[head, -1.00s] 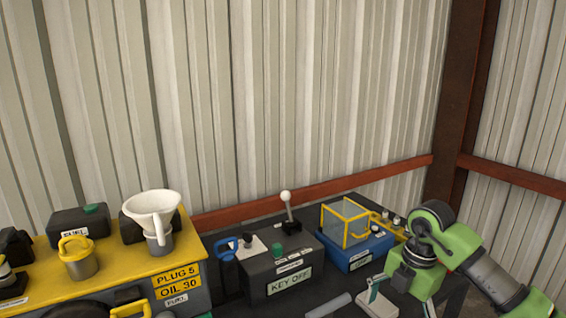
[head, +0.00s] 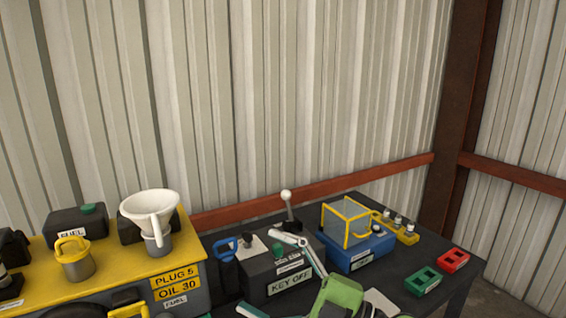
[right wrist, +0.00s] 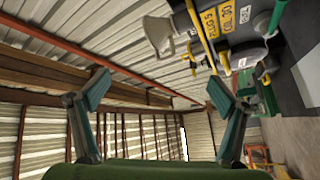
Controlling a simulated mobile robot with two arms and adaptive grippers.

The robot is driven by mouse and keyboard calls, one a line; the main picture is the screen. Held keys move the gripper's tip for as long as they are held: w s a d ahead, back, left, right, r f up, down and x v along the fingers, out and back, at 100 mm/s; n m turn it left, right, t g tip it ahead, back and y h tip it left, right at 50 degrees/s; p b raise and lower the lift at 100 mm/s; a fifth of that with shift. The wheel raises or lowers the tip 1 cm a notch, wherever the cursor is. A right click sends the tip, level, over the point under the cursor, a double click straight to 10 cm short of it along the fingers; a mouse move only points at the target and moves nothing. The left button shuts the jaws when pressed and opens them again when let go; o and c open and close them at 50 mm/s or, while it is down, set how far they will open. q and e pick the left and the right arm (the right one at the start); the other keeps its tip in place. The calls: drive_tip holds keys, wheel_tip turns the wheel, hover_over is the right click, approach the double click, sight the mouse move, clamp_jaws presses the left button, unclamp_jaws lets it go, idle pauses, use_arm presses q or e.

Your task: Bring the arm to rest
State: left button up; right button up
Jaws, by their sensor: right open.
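My right gripper (head: 260,272) is at the bottom centre of the head view, in front of the black KEY OFF box (head: 258,272). Its two fingers are spread wide with nothing between them. One finger crosses in front of the box's top and right side, and I cannot tell whether it touches. Part of my green arm shows at the bottom edge; the rest is out of frame. In the right wrist view the open fingers (right wrist: 158,92) stand apart against the barn wall and roof. My left gripper is not in view.
The dark table holds a lever with a white knob (head: 286,196), a blue box with a yellow-framed cover (head: 366,252), and green (head: 423,281) and red (head: 453,260) trays at right.

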drive_tip(key=w+d+f+m+t+h, duration=0.1)
drive_tip(key=w+d+m+t+h, duration=0.2)
drive_tip(key=d+m+t+h, duration=0.5)
drive_tip(key=w+d+f+m+t+h, duration=0.1)
drive_tip(key=w+d+m+t+h, duration=0.1)
drive_tip(key=d+m+t+h, duration=0.45)
drive_tip(key=s+d+f+m+g+h, duration=0.25)
drive_tip(key=d+f+m, duration=0.2)
drive_tip(key=f, duration=0.25)
drive_tip(key=s+d+f+m+g+h, duration=0.25)
drive_tip(key=d+f+m+g, duration=0.2)
drive_tip(key=f, duration=0.35)
drive_tip(key=s+f+g, duration=0.6)
drive_tip(key=s+f, duration=0.3)
drive_tip(key=s, duration=0.3)
drive_tip(key=s+f+g, duration=0.6)
drive_tip(key=s+f, duration=0.4)
drive_tip(key=s, duration=0.3)
wheel_tip(320, 180, down, 24)
drive_tip(key=s+g, duration=0.1)
drive_tip(key=s+d+f, duration=0.1)
drive_tip(key=s+f, duration=0.7)
drive_tip(key=s+d+f+g, duration=0.1)
drive_tip(key=s+d+f, duration=0.1)
drive_tip(key=s+f, duration=0.6)
drive_tip(key=shift+s+d+f, duration=0.25)
drive_tip(key=shift+s+f, duration=0.15)
drive_tip(key=shift+f, duration=0.05)
drive_tip(key=shift+n, duration=0.25)
